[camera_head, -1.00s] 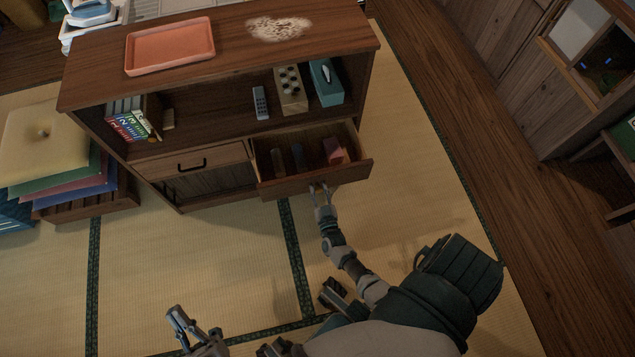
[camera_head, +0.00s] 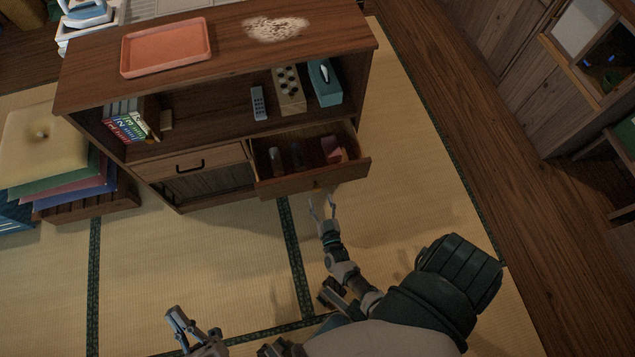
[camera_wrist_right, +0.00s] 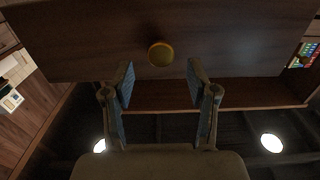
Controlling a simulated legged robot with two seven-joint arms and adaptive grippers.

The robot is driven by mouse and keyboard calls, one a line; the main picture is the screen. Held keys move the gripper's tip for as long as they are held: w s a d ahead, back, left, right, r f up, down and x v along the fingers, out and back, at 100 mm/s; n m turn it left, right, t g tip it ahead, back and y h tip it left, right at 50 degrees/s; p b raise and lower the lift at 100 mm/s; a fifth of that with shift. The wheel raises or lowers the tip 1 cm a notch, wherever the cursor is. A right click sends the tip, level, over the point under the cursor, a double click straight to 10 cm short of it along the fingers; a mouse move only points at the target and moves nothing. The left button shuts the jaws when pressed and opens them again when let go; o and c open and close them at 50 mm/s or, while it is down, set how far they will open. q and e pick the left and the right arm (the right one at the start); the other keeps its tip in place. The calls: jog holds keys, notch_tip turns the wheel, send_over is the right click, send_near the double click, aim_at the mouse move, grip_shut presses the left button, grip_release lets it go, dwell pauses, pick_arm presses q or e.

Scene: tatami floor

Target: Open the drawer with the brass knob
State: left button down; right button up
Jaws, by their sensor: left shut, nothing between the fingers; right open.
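The drawer (camera_head: 290,183) in the wooden cabinet is pulled out, with several items showing inside it. Its brass knob (camera_head: 317,184) is on the front panel, and the knob also shows in the right wrist view (camera_wrist_right: 161,54). My right gripper (camera_head: 322,207) is open just in front of the knob and apart from it. In the right wrist view its two fingers (camera_wrist_right: 161,82) are spread, with the knob beyond the tips and between them. My left gripper (camera_head: 195,325) is shut and empty, low over the tatami, far from the drawer.
A closed drawer with a black handle (camera_head: 190,167) is left of the open one. An orange tray (camera_head: 168,72) is on the cabinet top. Stacked cushions (camera_head: 45,150) stand at the left. The tatami (camera_head: 200,255) before the cabinet is clear.

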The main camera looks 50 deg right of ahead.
pick_arm(q)
jog(key=shift+a, duration=0.3)
pick_arm(e)
jog(key=v, duration=0.7)
jog(key=shift+a, duration=0.3)
pick_arm(q)
jog(key=shift+d, duration=0.2)
pick_arm(e)
jog(key=shift+w+d, duration=0.1)
